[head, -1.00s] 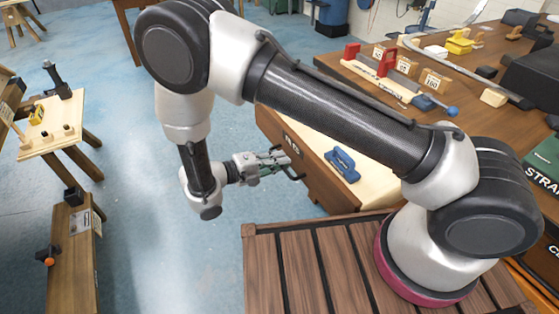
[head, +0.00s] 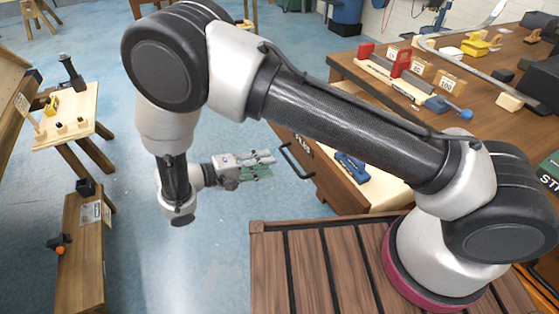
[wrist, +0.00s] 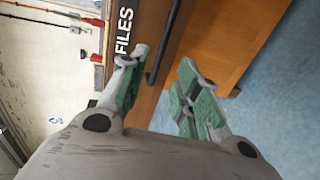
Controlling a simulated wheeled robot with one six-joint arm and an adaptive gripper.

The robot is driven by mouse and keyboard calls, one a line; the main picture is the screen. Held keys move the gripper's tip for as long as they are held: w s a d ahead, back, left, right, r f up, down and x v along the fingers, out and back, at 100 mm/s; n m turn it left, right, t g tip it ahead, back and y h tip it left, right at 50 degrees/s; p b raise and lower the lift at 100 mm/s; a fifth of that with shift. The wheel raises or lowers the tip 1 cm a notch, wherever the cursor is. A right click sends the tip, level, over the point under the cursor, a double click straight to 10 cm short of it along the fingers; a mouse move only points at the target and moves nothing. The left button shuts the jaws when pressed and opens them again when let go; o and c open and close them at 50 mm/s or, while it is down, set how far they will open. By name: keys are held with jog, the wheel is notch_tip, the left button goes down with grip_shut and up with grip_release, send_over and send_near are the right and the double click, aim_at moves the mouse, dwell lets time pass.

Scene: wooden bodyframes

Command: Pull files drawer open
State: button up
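The files drawer has a brown wooden front (head: 325,180) with white lettering and a dark bar handle (head: 297,161). It stands out from the bench, and its pale interior (head: 385,190) shows behind the front. In the wrist view the word FILES (wrist: 124,31) is readable beside the handle (wrist: 164,45). My gripper (head: 272,164) is left of the handle, with a gap between them in the head view. In the wrist view my gripper (wrist: 162,68) has its green-padded fingers spread and empty, with the handle ahead between their lines.
A blue tool (head: 351,167) lies in the drawer. The workbench top (head: 460,70) holds red, yellow and wooden items. A slatted wooden surface (head: 300,270) lies below my arm. Stools and a low bench (head: 80,250) stand left. Blue floor (head: 235,240) is clear between.

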jog(key=v, duration=0.3)
jog(key=shift+s+a+r, duration=0.1)
jog(key=shift+s+a, duration=0.05)
jog(key=shift+a, duration=0.15)
